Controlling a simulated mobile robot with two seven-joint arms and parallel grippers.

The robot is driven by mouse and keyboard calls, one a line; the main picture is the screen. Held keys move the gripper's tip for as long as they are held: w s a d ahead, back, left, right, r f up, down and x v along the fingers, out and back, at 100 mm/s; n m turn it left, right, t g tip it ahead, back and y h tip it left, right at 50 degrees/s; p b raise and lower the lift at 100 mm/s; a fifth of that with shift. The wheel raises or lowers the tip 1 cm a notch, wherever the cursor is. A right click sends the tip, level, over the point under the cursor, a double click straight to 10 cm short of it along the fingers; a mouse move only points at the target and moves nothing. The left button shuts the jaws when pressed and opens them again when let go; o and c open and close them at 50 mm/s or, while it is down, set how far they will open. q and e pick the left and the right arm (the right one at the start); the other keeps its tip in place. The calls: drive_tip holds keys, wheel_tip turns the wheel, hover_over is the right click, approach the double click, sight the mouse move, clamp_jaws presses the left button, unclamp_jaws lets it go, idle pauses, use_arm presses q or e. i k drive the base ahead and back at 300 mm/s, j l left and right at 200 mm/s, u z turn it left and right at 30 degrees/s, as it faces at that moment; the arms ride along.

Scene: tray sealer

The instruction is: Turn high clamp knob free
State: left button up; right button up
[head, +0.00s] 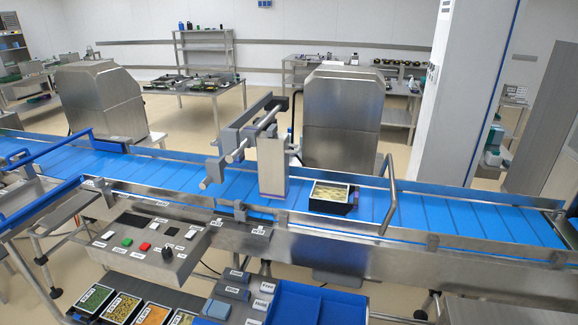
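A grey bracket with two metal rods (238,150) stands over the blue conveyor, beside an upright pale box-shaped unit (272,168). Small metal clamp blocks (239,210) sit along the near conveyor rail, with small white labels close by. I cannot tell which part is the high clamp knob; it is too small or hidden. A black round knob (168,253) shows on the control panel, which is a different place from the bracket. Neither of my grippers is in view.
A black tray of yellowish food (332,196) rests on the conveyor belt (460,223). A bent metal handle (391,200) rises at its right. The control panel (130,245) with buttons, filled food trays (152,314) and a blue bin (315,302) are in front.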

sight(272, 131)
drive_tip(key=i+u, duration=0.2)
drive_tip(key=u, duration=0.2)
drive_tip(key=i+l+u, duration=0.1)
drive_tip(key=u, duration=0.25)
drive_tip(key=i+l+u, duration=0.15)
drive_tip(key=i+u, duration=0.25)
drive_tip(key=k, duration=0.1)
